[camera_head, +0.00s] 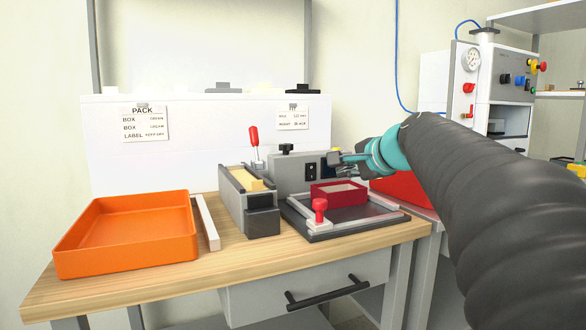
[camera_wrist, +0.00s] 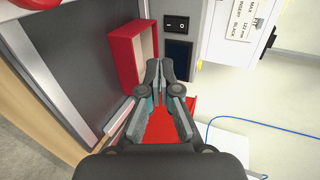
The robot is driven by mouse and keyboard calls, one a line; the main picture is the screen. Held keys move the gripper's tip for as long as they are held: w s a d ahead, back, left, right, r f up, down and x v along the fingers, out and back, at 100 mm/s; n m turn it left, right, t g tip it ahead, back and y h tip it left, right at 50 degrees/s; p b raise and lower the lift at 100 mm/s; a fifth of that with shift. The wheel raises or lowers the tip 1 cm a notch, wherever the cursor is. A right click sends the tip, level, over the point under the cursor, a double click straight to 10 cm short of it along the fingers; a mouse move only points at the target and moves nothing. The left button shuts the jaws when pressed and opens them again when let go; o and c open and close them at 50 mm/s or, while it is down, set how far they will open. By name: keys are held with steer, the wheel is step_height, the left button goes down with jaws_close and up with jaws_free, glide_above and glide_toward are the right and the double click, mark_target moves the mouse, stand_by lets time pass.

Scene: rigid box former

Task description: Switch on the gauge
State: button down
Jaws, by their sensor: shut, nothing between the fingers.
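The gauge (camera_head: 288,173) is a grey box at the back of the bench, with a black switch (camera_head: 311,171) on its front. In the wrist view the black rocker switch (camera_wrist: 176,23) sits on a grey panel, with a dark blank display (camera_wrist: 178,53) beside it. My gripper (camera_wrist: 161,72) is shut and empty. Its tips show near the display, apart from the switch in the picture; I cannot tell if they touch the panel. In the head view my gripper (camera_head: 337,159) is at the right end of the gauge and partly covers it.
A red open box (camera_head: 338,195) stands on a dark framed plate (camera_head: 345,219) in front of the gauge. A red-knobbed clamp (camera_head: 320,212) is at the plate's front. A grey fixture (camera_head: 249,210) and orange tray (camera_head: 128,231) stand left. A red bin (camera_head: 402,187) is right.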

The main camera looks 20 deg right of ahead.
steer(key=p, duration=0.1)
glide_toward(312, 179)
steer(key=x, duration=0.5)
steer(key=shift+w+f, duration=0.1)
steer(key=shift+f, duration=0.15)
steer(key=shift+w+a+f, duration=0.15)
steer(key=shift+w+a, duration=0.05)
steer(key=shift+w, duration=0.5)
